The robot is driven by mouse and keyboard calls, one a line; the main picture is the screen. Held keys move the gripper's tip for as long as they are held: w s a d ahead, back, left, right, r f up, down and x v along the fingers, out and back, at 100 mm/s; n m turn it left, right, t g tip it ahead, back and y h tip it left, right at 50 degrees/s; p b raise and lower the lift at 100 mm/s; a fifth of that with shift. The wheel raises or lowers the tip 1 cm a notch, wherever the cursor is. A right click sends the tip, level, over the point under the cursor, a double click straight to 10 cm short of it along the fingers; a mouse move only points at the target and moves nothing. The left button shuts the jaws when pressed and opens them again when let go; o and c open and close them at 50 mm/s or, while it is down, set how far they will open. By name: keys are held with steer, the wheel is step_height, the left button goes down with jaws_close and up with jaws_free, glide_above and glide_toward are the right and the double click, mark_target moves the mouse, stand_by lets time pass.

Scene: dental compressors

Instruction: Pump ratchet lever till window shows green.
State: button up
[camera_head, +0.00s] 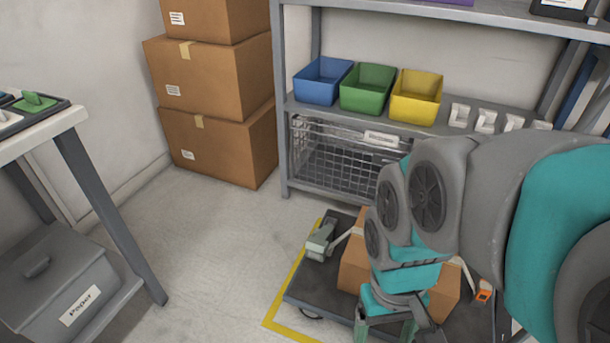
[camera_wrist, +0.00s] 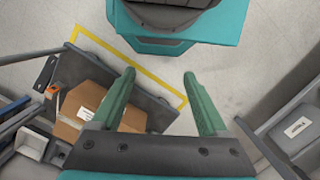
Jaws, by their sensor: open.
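A strapped cardboard box (camera_head: 355,262) sits on a dark low platform (camera_head: 298,287); the box also shows in the wrist view (camera_wrist: 88,112). A grey-green device (camera_head: 320,241), which looks like the ratchet, is at the platform's left, with a pale strap running toward the box. I cannot make out its lever position or a window colour. A small orange part (camera_head: 483,296) shows at the right of the box, and an orange part (camera_wrist: 52,88) shows in the wrist view. My gripper (camera_head: 385,330) is open and empty; in the wrist view its fingers (camera_wrist: 158,75) are apart over the platform's edge. My arm hides much of the box.
Yellow tape (camera_head: 279,306) borders the platform. Shelving (camera_head: 283,130) with blue, green and yellow bins (camera_head: 418,96) and a wire basket (camera_head: 335,160) stands behind. Stacked cartons (camera_head: 215,80) are at the back left. A table (camera_head: 50,135) stands left. Floor between is clear.

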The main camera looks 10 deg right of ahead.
steer(key=shift+c, duration=0.3)
